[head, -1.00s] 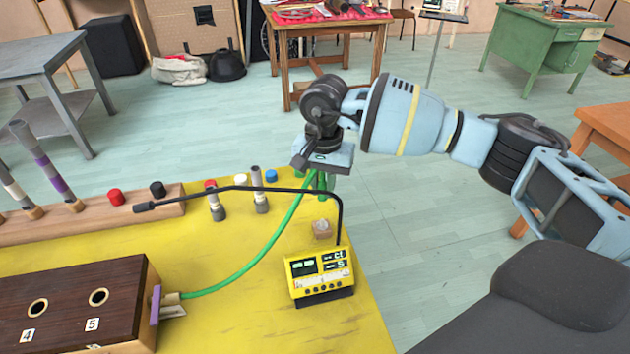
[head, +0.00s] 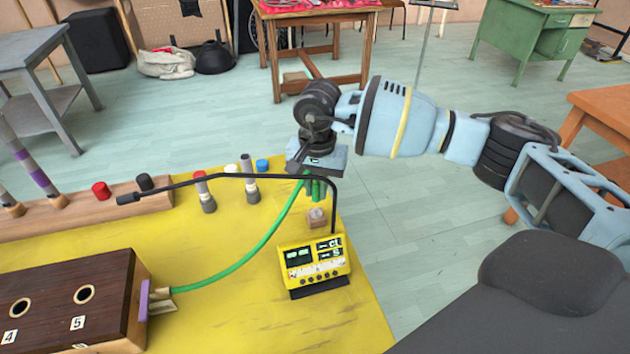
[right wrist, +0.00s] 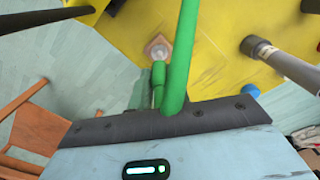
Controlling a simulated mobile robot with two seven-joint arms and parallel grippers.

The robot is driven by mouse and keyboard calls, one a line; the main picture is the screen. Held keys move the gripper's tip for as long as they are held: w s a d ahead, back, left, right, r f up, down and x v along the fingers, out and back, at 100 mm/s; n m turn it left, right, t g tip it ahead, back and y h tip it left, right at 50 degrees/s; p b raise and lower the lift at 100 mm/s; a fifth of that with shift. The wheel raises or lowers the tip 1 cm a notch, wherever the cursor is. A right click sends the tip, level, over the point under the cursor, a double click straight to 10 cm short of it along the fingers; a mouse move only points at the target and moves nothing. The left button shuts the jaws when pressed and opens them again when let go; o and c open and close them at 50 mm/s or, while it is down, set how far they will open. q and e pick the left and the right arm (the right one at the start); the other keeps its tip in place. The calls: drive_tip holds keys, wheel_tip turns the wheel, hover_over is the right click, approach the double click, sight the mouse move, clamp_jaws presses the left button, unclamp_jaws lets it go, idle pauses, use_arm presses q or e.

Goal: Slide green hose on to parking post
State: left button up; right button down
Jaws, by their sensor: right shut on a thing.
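The green hose (head: 245,258) runs from a fitting at the side of the dark wooden box (head: 120,278) in a curve up to my right gripper (head: 316,172). My right gripper is shut on the hose, above the yellow table's far right corner. Short green lengths hang below the gripper. A small clear peg on a square wooden base (head: 316,219), likely the parking post, stands just below. In the right wrist view the hose (right wrist: 181,55) crosses close to the camera, and a green end piece (right wrist: 158,74) lies near the peg base (right wrist: 157,47). Contact cannot be told. The fingertips are hidden.
A yellow device (head: 314,264) stands in front of the peg. A thin black boom arm (head: 240,177) crosses beside the gripper. Upright tubes (head: 250,182) and a blue cap (head: 262,165) stand to the left. Open floor lies right of the table (head: 350,325).

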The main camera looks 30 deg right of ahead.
sight(316, 194)
drive_tip(key=shift+f, duration=0.85)
idle(0.3)
idle(0.9)
drive_tip(key=shift+f+b, duration=0.85)
drive_tip(key=shift+f, duration=0.65)
drive_tip(key=c, duration=1.3)
unclamp_jaws()
drive_tip(key=shift+o, duration=0.2)
